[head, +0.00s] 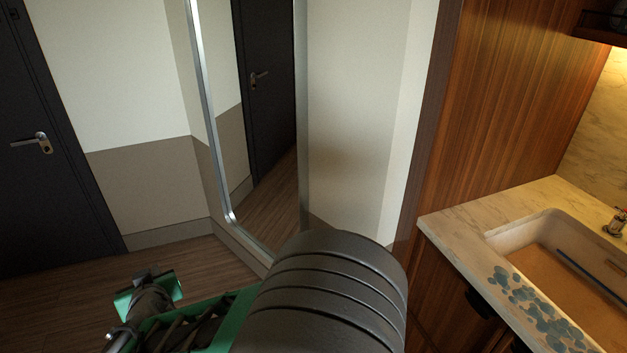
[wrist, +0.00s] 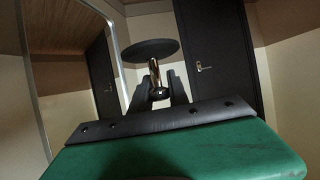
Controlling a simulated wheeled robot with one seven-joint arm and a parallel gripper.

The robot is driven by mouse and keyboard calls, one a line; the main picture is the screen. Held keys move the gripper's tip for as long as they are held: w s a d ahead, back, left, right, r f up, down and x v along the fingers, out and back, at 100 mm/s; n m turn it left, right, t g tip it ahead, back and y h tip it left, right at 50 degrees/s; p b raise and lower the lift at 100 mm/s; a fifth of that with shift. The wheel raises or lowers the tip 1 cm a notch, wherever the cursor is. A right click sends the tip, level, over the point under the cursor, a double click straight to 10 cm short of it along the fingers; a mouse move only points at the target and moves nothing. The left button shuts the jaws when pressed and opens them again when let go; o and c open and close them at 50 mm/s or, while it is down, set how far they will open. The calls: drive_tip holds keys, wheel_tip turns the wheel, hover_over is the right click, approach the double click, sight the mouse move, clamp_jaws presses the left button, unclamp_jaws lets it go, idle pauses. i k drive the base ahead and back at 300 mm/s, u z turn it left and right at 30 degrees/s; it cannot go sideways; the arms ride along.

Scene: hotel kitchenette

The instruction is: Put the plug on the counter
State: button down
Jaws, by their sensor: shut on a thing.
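The plug (wrist: 150,50) is a dark round disc on a short brass-coloured stem. In the wrist view my gripper (wrist: 158,94) is shut on its stem, with the disc held out beyond the fingertips. The plug is up in the air, with doors and walls behind it. The counter (head: 462,219) is a pale marble top at the right of the head view. My arm reaches to the lower left there, away from the counter. I cannot make out the plug in the head view.
A sink (head: 519,229) is set into the counter, with a blue stick (head: 592,271) in it and a tap (head: 616,222) behind. A blue-green leafy pattern (head: 530,300) marks the front rim. A tall mirror (head: 268,120) and a dark door (head: 50,170) stand left. The counter's near left corner is clear.

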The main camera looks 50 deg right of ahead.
sight(457, 222)
drive_tip(key=k, duration=0.6)
drive_tip(key=z, duration=0.65)
drive_tip(key=i, duration=0.5)
drive_tip(key=z, duration=0.05)
